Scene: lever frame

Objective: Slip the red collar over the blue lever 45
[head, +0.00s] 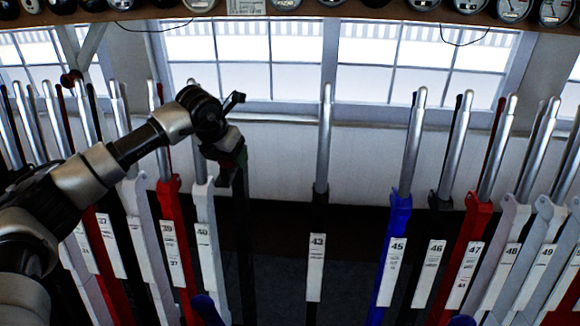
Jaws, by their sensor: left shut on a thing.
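The blue lever 45 (390,250) stands right of centre, with a bare silver handle (413,145) and a white number plate (391,258). No collar shows on it. My left gripper (230,152) is left of centre, well left of lever 45, by the top of a dark lever (242,235) between levers 40 and 43. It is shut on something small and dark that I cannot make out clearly. I cannot tell the red collar apart in this view. My right gripper is not in view.
Lever 43 (322,205) stands between my gripper and lever 45. Dark lever 46 (431,270) and red lever 47 (466,255) stand close right of it. White lever 40 (205,245) is beside my gripper. A shelf with round instruments (390,12) runs above.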

